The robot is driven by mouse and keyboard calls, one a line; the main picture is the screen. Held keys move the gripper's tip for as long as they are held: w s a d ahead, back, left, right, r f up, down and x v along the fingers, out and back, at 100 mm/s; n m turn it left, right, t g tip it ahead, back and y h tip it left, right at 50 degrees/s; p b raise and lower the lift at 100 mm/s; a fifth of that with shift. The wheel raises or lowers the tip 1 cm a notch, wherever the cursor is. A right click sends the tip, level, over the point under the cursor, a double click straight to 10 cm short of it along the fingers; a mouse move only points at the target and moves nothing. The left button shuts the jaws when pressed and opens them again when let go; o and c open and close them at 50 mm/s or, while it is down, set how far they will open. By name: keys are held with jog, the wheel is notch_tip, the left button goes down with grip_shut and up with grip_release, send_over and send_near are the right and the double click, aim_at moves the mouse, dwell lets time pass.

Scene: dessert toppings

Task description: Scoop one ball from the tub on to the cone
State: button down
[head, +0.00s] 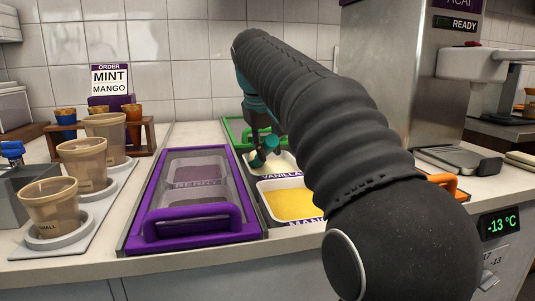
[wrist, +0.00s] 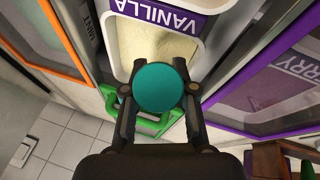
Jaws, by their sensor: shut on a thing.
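My gripper (head: 264,138) is over the open vanilla tub (head: 285,170) in the head view, partly hidden behind my arm. It is shut on a teal scoop (head: 259,160), whose lower end is at the pale vanilla surface; I cannot tell whether it touches. In the wrist view the scoop shows as a round teal end (wrist: 162,88) between the fingers, with the vanilla tub (wrist: 196,48) beyond. The open mango tub (head: 292,205), with yellow filling, is nearer.
A purple-framed lid (head: 245,228) covers the berry tub at left. A green-framed lid handle (wrist: 150,126) is close below the gripper. Brown cups (head: 50,207) stand on the left counter. An order sign (head: 110,79) reads mint, mango. An orange handle (head: 450,184) is at right.

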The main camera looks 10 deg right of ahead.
jog(key=shift+s+f+b, duration=0.2)
jog(key=shift+b, duration=0.55)
jog(key=r+p, duration=0.2)
jog(key=r, duration=0.1)
jog(key=s+r+p, duration=0.1)
jog(key=r+p, duration=0.1)
jog(key=p, duration=0.1)
jog(key=shift+s+r, duration=0.1)
jog(key=shift+r, duration=0.3)
jog(key=shift+d+p+v, duration=0.25)
jog(key=shift+p+v, duration=0.65)
jog(key=shift+v, duration=0.25)
jog(key=shift+d+p+v, duration=0.2)
jog(key=shift+p+v, duration=0.7)
jog(key=shift+v, duration=0.2)
jog(key=shift+r, duration=0.15)
